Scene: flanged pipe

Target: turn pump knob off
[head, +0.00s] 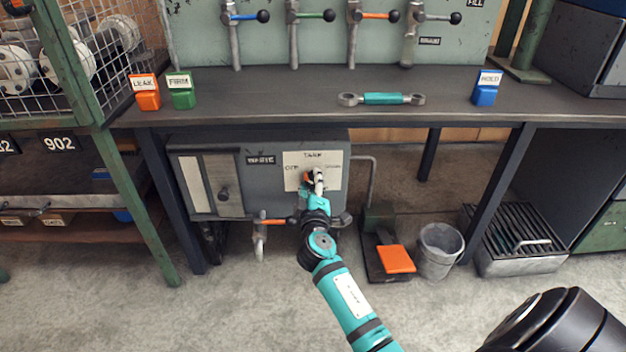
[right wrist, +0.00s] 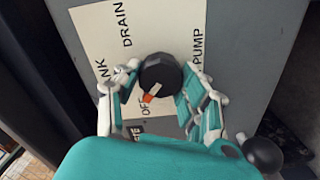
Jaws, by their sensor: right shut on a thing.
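The pump knob (right wrist: 158,72) is round and black with an orange pointer mark. It sits on a cream label plate (right wrist: 90,30) with the words DRAIN, PUMP and OFF and a partly hidden word. In the right wrist view the orange mark points down-left, at the word OFF. My right gripper (right wrist: 157,95) has a finger on each side of the knob and is shut on it. In the head view the right gripper (head: 316,182) covers much of the knob and part of the plate (head: 328,160). My left gripper is not in view.
The knob is on a grey box (head: 262,178) under the workbench (head: 250,88). An orange-handled valve (head: 272,221) is just below the box. A foot pedal (head: 396,259) and a bucket (head: 438,250) stand to the right. A table leg (head: 172,200) is at the left.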

